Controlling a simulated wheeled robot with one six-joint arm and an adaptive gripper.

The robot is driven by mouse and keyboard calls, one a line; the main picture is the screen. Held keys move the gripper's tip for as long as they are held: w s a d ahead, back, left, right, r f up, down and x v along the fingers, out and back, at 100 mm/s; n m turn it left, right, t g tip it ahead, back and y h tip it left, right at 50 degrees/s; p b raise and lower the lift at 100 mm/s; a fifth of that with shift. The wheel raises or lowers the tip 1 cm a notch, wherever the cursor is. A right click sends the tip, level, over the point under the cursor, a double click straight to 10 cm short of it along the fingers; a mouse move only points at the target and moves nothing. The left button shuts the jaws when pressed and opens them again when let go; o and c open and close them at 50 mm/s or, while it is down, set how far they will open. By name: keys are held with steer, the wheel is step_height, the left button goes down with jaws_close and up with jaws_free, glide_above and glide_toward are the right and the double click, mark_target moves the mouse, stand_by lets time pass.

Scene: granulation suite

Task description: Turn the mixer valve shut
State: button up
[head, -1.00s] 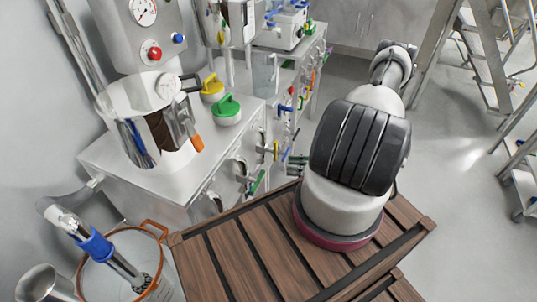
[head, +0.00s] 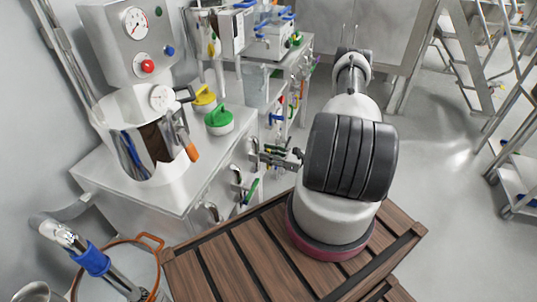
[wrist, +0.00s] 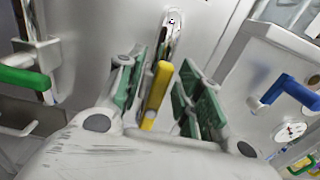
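A valve with a yellow lever handle (wrist: 155,92) shows in the middle of the wrist view, on the pale front of a cabinet. My gripper (wrist: 166,84) is open, with its green-padded fingers on either side of the yellow handle. The handle lies nearer the left finger; whether they touch is unclear. In the head view, my gripper (head: 272,156) is at the cabinet's front side, and it hides most of the yellow handle. The frames do not show a label telling which valve is the mixer's.
A green handle (wrist: 24,78) is at the left of the wrist view and a blue handle (wrist: 290,92) at the right. In the head view, a steel vessel (head: 150,160) stands on the cabinet (head: 190,190). A wooden slatted platform (head: 245,255) lies in front.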

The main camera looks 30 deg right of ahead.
steer(key=shift+c, duration=0.4)
jaws_close()
steer(key=d+f+m, duration=0.1)
steer(key=m, duration=0.5)
steer(key=w+f+m, duration=0.1)
steer(key=m, duration=0.5)
steer(key=w+d+f+m, duration=0.1)
steer(key=m, duration=0.4)
steer(key=shift+d+f+m, duration=0.15)
steer(key=shift+d+m, duration=0.2)
steer(key=shift+m, duration=0.05)
stand_by(0.4)
